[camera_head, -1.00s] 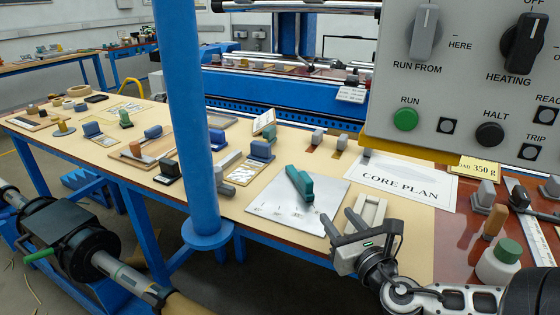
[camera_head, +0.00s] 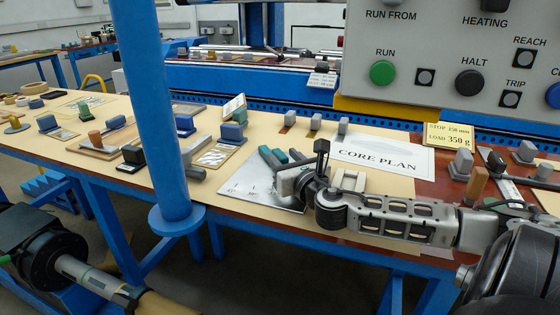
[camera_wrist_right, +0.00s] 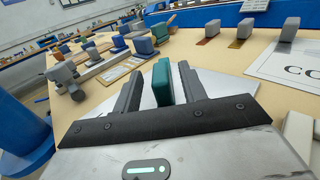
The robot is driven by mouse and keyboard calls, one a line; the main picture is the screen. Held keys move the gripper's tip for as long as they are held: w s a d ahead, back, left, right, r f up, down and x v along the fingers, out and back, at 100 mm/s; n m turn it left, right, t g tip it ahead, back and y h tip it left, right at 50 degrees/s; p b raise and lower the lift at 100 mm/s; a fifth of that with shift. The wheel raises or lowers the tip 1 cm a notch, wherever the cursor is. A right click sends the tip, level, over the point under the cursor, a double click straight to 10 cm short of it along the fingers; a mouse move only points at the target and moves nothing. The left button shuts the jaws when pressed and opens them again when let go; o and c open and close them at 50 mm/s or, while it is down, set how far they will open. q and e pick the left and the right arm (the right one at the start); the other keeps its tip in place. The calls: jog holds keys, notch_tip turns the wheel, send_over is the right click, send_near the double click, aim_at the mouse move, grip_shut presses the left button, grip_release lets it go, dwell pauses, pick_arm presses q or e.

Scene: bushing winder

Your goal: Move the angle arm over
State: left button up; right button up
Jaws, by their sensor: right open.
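The teal angle arm (camera_head: 281,155) stands on a pale metal plate (camera_head: 245,186) on the bench. My right gripper (camera_head: 283,158) reaches over that plate from the right. It is open, with its two dark fingers apart on either side of the teal piece. In the right wrist view the teal upright (camera_wrist_right: 162,80) shows between the fingertips (camera_wrist_right: 160,82), with a gap on both sides. The gripper body hides its lower part. My left gripper is not in view.
A blue post (camera_head: 170,110) rises in front of the bench. A control panel (camera_head: 450,60) hangs at upper right. The "CORE PLAN" sheet (camera_head: 382,157) lies behind my right arm. A pale block (camera_head: 350,180) sits close to the gripper. Several blue-handled pieces stand left of the plate.

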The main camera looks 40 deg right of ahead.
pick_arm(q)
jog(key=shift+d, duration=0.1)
pick_arm(e)
jog(key=shift+x, duration=1.4)
